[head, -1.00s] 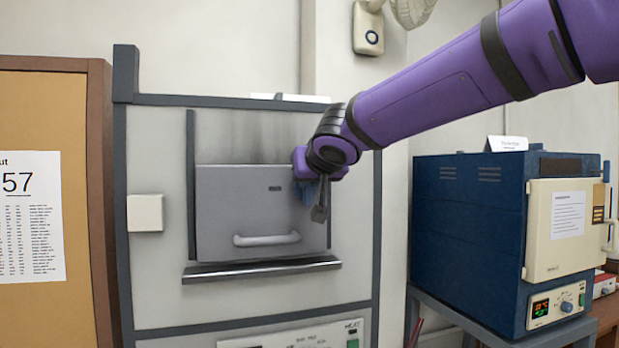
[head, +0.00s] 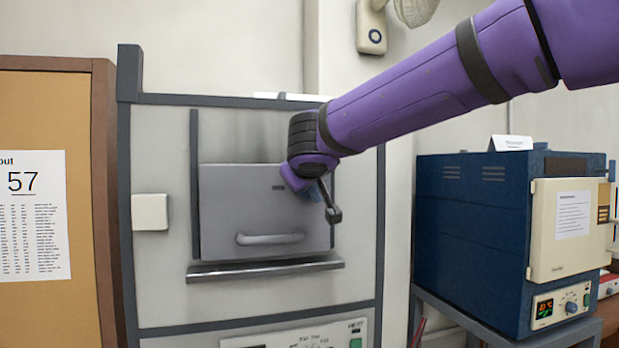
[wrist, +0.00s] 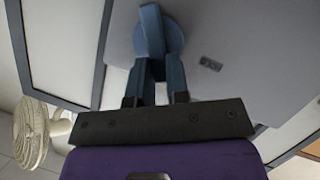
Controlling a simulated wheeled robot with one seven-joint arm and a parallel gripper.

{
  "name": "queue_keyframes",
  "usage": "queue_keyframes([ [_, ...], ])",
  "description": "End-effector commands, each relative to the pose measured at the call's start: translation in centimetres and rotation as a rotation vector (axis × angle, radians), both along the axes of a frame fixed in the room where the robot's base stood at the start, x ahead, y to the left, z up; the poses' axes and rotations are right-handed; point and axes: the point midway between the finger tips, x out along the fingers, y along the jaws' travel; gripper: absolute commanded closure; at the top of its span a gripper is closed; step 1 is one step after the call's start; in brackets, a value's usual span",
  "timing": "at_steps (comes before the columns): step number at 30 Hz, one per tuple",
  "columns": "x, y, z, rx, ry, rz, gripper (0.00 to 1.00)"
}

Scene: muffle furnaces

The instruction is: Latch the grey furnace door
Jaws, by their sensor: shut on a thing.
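The grey furnace door (head: 235,200) is down over the front of the large grey furnace, with a light bar handle near its lower edge. A dark grey latch lever (head: 328,198) with a round end sits at the door's right edge, tilted with its upper end to the left. My gripper (head: 309,191) is at the lever's upper end, in front of the door's right side. The fingers partly hide the lever.
A metal ledge (head: 265,269) juts out below the door. A white box (head: 150,211) is on the furnace front at left. A blue furnace (head: 470,230) with a cream door stands at right. A wall fan (head: 415,10) is above.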

Motion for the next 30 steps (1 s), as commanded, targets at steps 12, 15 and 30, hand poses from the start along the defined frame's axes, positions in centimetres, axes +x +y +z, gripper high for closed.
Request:
queue_keyframes([
  [12, -0.2, 0.8, -0.8, -0.381, -0.109, 0.001, 1.0],
  [15, -0.3, 1.0, -1.1, -0.473, -0.134, 0.001, 1.0],
  [30, -0.4, 1.3, -2.1, -0.861, -0.246, 0.002, 1.0],
])
